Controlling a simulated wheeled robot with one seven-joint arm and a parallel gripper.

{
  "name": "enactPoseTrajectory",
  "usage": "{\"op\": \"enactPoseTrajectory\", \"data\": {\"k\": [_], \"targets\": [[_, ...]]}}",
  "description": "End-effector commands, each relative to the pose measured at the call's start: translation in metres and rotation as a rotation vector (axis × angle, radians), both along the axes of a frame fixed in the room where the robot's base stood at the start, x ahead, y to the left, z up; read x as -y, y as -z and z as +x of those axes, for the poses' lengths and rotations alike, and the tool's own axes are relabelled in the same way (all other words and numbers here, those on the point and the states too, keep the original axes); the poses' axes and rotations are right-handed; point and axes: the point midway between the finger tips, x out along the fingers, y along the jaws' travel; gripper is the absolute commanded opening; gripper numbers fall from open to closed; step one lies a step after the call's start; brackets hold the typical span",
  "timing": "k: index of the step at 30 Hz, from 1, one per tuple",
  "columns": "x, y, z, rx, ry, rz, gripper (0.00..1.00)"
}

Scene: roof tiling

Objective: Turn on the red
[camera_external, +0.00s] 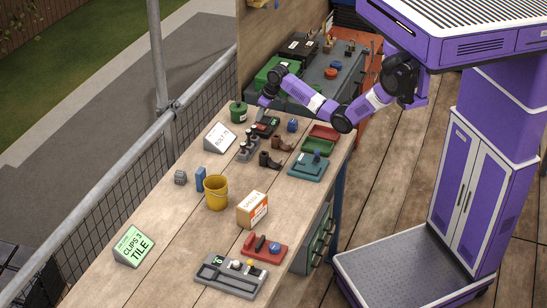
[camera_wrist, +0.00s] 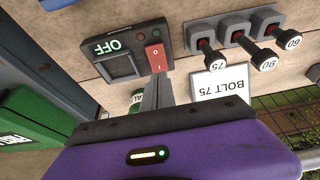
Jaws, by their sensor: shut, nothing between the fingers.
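A dark switch box (camera_wrist: 125,50) with a green-lit display reading OFF stands on the bench in the wrist view. It carries a red rocker switch (camera_wrist: 156,58) marked O and I. My gripper (camera_wrist: 158,82) is shut and empty, its fingertips right at the lower end of the red switch; I cannot tell whether they touch it. In the external view the box (camera_external: 266,126) sits at the far part of the bench, with my gripper (camera_external: 264,103) just above it. The gripper partly hides it there.
Grey holders with black knobs (camera_wrist: 238,38) marked 75, 90 and 60 stand beside the box, near a BOLT 75 sign (camera_wrist: 222,84). A yellow bucket (camera_external: 216,193) stands nearer the front.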

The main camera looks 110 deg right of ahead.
Motion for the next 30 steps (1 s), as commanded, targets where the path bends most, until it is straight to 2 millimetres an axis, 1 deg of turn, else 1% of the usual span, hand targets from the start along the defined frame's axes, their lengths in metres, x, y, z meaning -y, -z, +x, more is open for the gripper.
{"op": "enactPoseTrajectory", "data": {"k": [3,9,19,23,30], "targets": [[0.001,0.014,0.001,-0.002,0.000,0.002,0.00],[0.003,0.024,0.003,-0.001,0.000,-0.001,0.00],[0.003,0.025,0.003,-0.001,0.000,-0.001,0.00],[0.005,0.030,0.006,-0.001,-0.001,0.000,0.00],[0.004,0.030,0.004,-0.001,0.000,0.001,0.00]]}}
